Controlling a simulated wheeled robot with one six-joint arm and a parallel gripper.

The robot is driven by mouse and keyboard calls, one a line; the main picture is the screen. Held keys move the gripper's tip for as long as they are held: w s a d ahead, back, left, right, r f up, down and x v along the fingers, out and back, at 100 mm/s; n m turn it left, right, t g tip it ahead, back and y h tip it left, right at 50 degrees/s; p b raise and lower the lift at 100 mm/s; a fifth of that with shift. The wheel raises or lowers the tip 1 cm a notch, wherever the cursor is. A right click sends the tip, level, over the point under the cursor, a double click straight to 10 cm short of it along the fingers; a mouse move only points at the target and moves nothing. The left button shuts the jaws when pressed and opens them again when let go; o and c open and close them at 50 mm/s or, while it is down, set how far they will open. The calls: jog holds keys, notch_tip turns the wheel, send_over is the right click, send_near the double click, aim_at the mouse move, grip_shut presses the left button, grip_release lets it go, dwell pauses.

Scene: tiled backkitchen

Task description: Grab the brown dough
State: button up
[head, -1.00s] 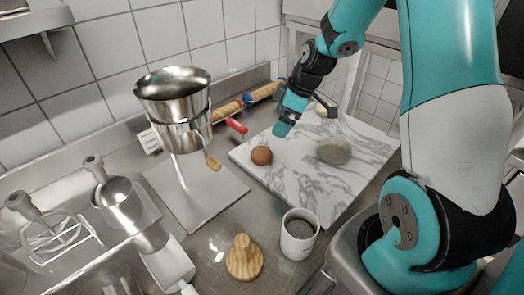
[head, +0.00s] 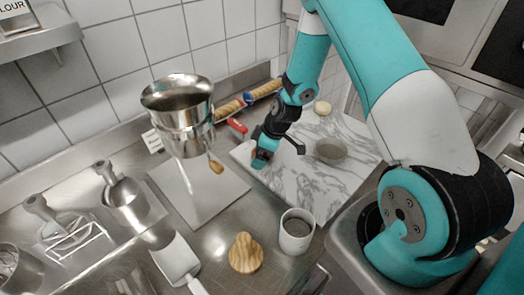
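My gripper (head: 261,161) is low over the left part of the white marble board (head: 310,184), pointing down. It is at the spot where the brown dough lay in the earlier view. The brown dough, a small round ball, is hidden behind my gripper now, so I cannot tell whether they touch. My fingers are too small and overlapped to show whether they are open or shut. A flat grey-brown round piece (head: 330,151) lies on the board to the right of my gripper. A pale round piece (head: 322,108) lies at the board's back.
A white cup (head: 296,233) and a wooden knobbed piece (head: 245,255) stand in front. Rolling pins (head: 229,110) lie along the wall. Steel scoops (head: 128,200) lie at the left.

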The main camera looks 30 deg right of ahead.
jog(key=c, duration=1)
jog(key=shift+c, duration=0.2)
